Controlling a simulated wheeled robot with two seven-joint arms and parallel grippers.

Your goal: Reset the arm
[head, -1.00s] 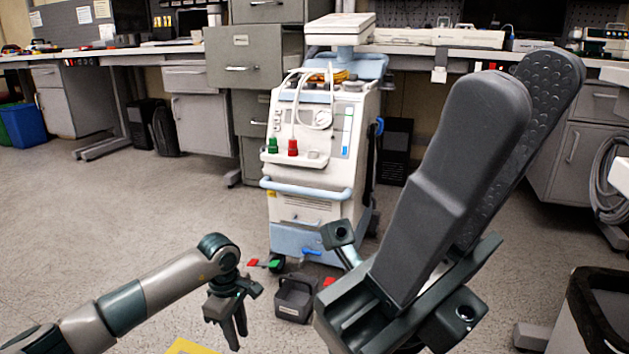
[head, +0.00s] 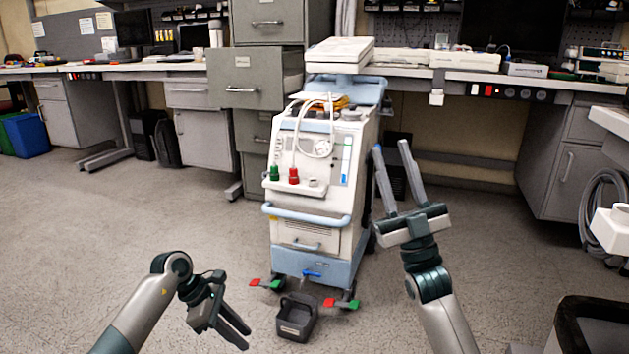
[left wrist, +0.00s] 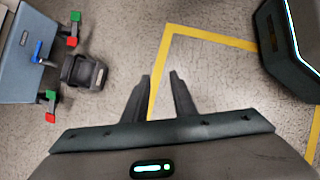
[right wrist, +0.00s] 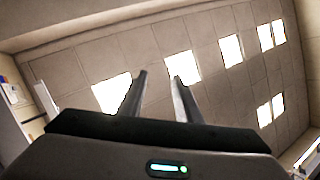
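My left gripper (head: 238,335) is low at the front left of the head view and points down at the floor. Its two fingers (left wrist: 160,98) stand apart over bare floor in the left wrist view, with nothing between them. My right gripper (head: 391,152) is raised right of the medical cart and points upward. In the right wrist view its fingers (right wrist: 158,82) are apart and empty, with the ceiling behind them. The white and blue cart (head: 312,200) stands upright ahead, apart from both grippers.
A small grey bin (head: 297,318) sits on the floor before the cart, between red and green pedals. Yellow tape (left wrist: 210,36) marks the floor near my left gripper. A dark bin (head: 595,325) stands at the lower right. Open floor lies to the left.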

